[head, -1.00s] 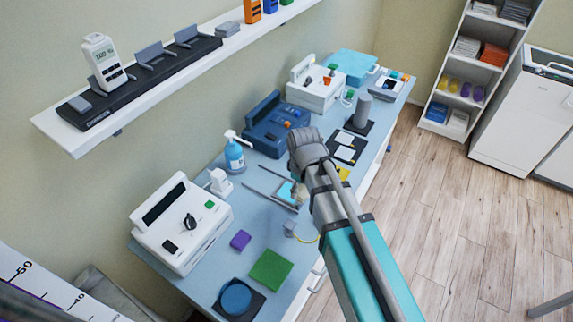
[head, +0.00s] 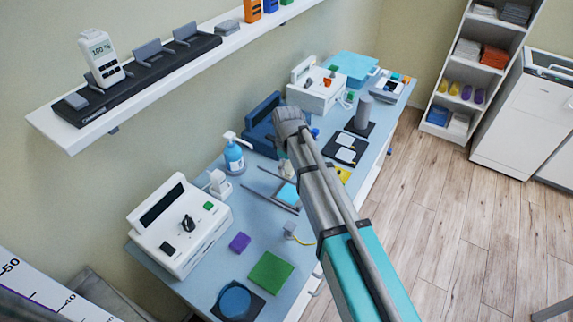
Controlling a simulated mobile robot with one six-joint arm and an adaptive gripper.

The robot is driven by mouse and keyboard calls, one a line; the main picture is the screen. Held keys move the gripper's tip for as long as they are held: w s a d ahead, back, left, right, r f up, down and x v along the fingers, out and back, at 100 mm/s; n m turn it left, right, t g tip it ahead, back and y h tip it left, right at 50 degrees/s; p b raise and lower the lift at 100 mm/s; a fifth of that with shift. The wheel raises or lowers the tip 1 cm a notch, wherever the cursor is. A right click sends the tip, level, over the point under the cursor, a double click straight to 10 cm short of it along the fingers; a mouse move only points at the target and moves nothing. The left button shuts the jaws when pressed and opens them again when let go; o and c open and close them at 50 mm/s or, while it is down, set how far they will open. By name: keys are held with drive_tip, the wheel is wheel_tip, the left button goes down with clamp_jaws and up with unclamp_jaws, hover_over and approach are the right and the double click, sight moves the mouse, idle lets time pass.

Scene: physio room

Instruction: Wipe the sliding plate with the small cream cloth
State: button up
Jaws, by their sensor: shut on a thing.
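The sliding plate (head: 288,194) is a light blue square between two thin grey rails on the blue-topped bench, left of my arm. My gripper (head: 285,167) shows only as a small part beside my arm, just above the far end of the plate. It is shut on a small pale thing that looks like the cream cloth; my arm and wrist hide most of it. I cannot tell whether the cloth touches the plate.
A white device (head: 178,225), a blue pump bottle (head: 234,157) and a dark blue device (head: 262,130) stand along the wall side. A purple block (head: 239,242), a green pad (head: 270,272) and a round blue pad (head: 235,299) lie nearer. A wall shelf (head: 75,135) overhangs the left.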

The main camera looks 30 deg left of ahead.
sight(288, 168)
drive_tip(key=shift+f+b, duration=1.9)
drive_tip(key=shift+f, duration=0.1)
drive_tip(key=shift+r, duration=0.15)
